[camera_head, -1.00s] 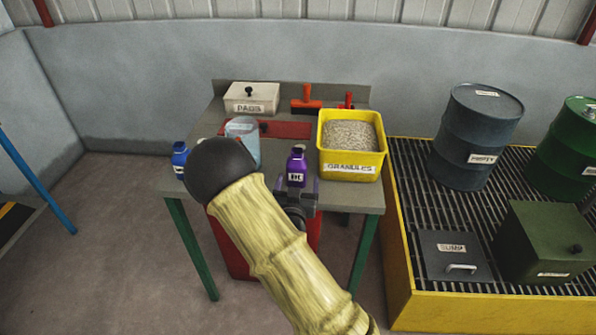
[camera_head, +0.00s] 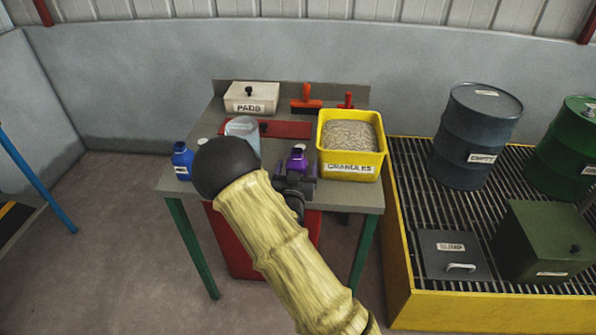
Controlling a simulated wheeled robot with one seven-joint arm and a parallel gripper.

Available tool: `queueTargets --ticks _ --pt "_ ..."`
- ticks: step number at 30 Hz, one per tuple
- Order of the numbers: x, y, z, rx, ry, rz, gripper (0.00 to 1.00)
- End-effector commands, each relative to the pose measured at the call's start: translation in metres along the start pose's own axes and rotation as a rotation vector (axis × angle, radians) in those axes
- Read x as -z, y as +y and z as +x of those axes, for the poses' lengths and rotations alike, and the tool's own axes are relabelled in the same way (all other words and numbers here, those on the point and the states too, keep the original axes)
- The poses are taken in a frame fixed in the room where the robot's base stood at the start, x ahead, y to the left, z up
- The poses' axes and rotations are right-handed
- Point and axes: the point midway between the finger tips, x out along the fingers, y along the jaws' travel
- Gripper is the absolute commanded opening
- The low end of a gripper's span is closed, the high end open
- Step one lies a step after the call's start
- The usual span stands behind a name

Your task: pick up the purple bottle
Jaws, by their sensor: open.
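The purple bottle (camera_head: 297,159) stands upright on the grey table (camera_head: 345,197), left of the yellow granules bin. Its lower part is hidden behind my gripper. My gripper (camera_head: 296,181) is at the bottle, on its near side, with the jaws open. I cannot tell how far the fingers reach around the bottle or whether they touch it. My arm covers the middle front of the table.
A yellow granules bin (camera_head: 351,166) stands close right of the bottle. A clear container (camera_head: 243,130) and a blue bottle (camera_head: 182,161) are to the left. A pads box (camera_head: 251,97) and red-handled tools (camera_head: 307,99) are behind. A yellow-edged grated platform (camera_head: 400,250) with drums is at the right.

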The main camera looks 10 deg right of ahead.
Motion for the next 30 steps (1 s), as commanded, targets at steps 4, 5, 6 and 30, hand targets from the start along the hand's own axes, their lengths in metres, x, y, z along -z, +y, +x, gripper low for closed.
queueTargets --ticks 4,5,6,30 --pt "0.0 0.0 0.0 -0.001 0.0 0.0 0.8" --pt "0.0 0.0 0.0 -0.001 0.0 0.0 0.8" --pt "0.0 0.001 0.0 -0.001 0.0 0.0 0.74" --pt "0.033 0.001 0.0 -0.002 0.005 0.005 0.23"
